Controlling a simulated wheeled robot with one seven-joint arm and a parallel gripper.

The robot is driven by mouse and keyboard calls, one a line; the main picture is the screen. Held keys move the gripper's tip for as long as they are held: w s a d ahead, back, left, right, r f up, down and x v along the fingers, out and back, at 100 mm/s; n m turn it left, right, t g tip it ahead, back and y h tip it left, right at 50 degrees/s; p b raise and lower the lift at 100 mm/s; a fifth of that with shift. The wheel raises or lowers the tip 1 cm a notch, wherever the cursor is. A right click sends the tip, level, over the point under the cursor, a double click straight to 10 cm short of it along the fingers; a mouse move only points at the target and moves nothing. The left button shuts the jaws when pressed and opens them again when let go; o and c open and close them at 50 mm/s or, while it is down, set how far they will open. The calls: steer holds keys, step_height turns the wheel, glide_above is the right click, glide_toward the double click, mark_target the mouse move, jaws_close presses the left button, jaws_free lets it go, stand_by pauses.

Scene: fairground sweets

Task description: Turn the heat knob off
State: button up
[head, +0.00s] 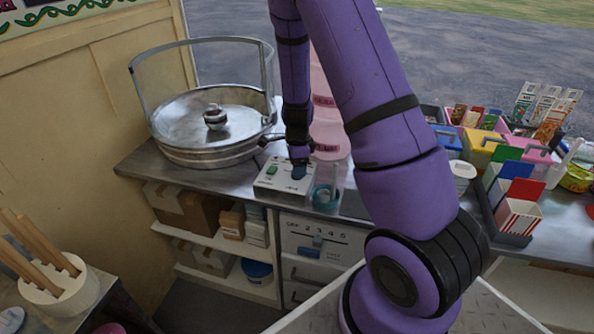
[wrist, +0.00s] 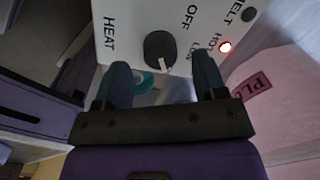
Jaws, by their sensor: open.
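The heat knob (wrist: 159,47) is a round black knob on a white control panel (wrist: 128,22) in the wrist view. Its white mark sits on the lower edge, between my fingers' side and the small lettering, turned away from the word OFF. My gripper (wrist: 163,82) is open, with one finger on each side below the knob and apart from it as far as I can tell. In the head view the white control box (head: 270,186) stands on the counter, and my gripper (head: 298,168) is over it. The knob is hidden there by my gripper.
A clear cup with a teal ring (head: 323,195) stands close on the right, with a pink container (head: 328,135) behind. Colourful bins (head: 485,145) are farther right.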

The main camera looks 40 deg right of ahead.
steer(key=shift+w+f, duration=0.1)
steer(key=shift+f, duration=1.2)
steer(key=shift+c, duration=0.3)
steer(key=c, duration=0.9)
